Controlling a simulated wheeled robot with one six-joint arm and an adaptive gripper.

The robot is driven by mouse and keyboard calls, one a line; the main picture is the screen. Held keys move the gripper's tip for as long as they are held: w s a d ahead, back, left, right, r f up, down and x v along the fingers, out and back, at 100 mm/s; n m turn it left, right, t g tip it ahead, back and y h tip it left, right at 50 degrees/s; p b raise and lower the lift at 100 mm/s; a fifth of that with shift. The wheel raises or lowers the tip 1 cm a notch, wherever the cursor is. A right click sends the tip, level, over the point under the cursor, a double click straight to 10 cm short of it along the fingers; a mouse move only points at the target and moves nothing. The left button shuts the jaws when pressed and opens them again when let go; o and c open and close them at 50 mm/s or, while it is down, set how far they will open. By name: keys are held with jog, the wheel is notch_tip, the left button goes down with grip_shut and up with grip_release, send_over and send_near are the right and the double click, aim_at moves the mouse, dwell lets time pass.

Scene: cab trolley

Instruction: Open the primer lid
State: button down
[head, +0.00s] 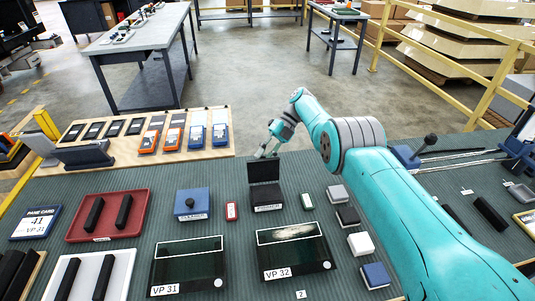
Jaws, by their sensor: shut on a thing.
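The primer box (267,196) is a small black box with a pale label, standing on the ribbed grey-green bench mat near the middle of the head view. Its black lid (263,172) stands raised, roughly upright, at the back of the box. My gripper (266,156) is at the top edge of the lid, coming from behind and above, and is shut on it. The exact finger contact is small and partly hidden. My teal arm reaches in from the lower right.
Two dark glass panes (190,265) (293,247) lie in front. A red tray (142,213) is further left.

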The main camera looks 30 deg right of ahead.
jog(key=shift+s, duration=0.1)
jog(key=c, duration=0.9)
grip_release()
jog(key=shift+c, duration=0.2)
